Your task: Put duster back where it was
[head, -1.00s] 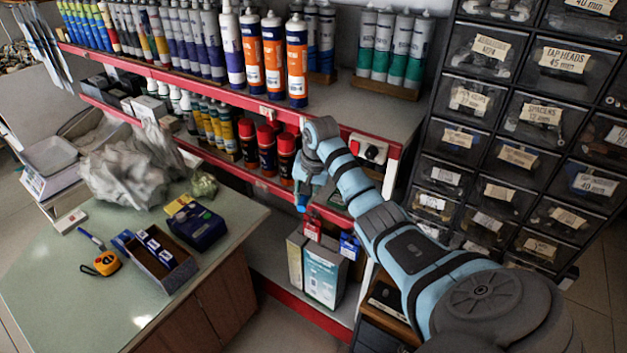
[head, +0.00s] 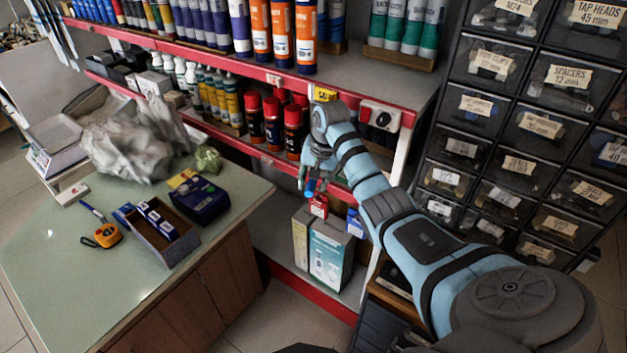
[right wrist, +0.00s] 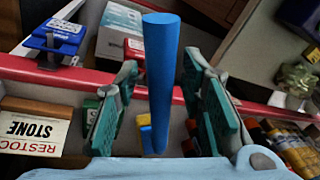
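My right gripper (head: 312,185) hangs in front of the red shelf edge, below the red-capped cans. In the right wrist view its two teal finger pads (right wrist: 160,105) stand apart with a smooth blue cylinder (right wrist: 161,75) between them. I see a narrow gap on each side of the cylinder. The cylinder may be the duster's handle; no duster head shows, and I cannot tell what its lower end joins. In the head view only a small patch of blue shows at the fingers. My left gripper is not in view.
Red-capped cans (head: 294,130) line the middle shelf. A drawer cabinet (head: 520,130) is at right. The green counter (head: 85,275) at left has free room in front.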

